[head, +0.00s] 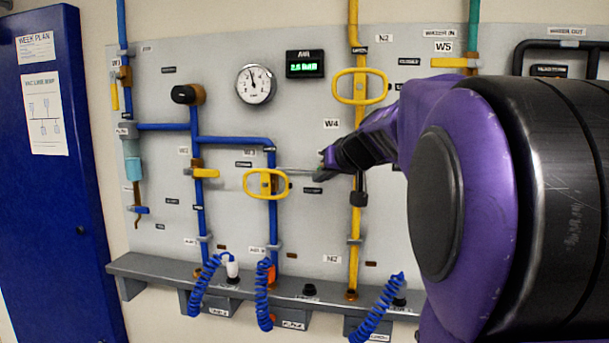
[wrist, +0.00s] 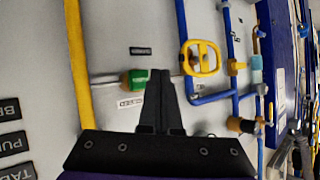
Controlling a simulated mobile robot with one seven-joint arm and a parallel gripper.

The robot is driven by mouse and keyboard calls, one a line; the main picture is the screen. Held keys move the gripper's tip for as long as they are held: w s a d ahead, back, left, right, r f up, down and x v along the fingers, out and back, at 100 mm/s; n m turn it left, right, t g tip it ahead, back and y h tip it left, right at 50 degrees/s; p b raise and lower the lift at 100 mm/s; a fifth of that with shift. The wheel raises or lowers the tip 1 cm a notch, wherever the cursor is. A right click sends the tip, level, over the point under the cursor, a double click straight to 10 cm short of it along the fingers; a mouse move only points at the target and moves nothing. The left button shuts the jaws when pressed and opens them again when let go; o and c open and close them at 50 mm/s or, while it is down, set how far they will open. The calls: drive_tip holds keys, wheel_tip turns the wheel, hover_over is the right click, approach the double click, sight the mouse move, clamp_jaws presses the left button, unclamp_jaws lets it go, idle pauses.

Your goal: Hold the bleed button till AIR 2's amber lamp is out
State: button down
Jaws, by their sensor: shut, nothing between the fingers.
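My gripper (wrist: 160,74) is shut and empty, its fingers pointing at the wall panel. In the wrist view the fingertips are right beside a small green block (wrist: 135,78) on a thin metal pipe; I cannot tell if they touch it. In the head view my gripper (head: 322,170) covers most of that spot, right of a yellow oval handle (head: 266,184). I cannot confirm which part is the bleed button. By the AIR 2 label (head: 257,249) a small brownish-orange lamp-like mark (head: 291,255) shows; whether it is lit is unclear.
A round gauge (head: 256,84) and a green-lit AIR display (head: 305,64), apparently reading 2.5 bar, are above. A yellow pipe (head: 354,225) runs close right of my gripper. A blue door (head: 50,200) is at left.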

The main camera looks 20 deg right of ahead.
drive_tip(key=shift+s+a, duration=0.45)
drive_tip(key=shift+s, duration=0.15)
drive_tip(key=shift+s+a, duration=0.4)
drive_tip(key=shift+s, duration=0.2)
drive_tip(key=shift+w+d, duration=0.1)
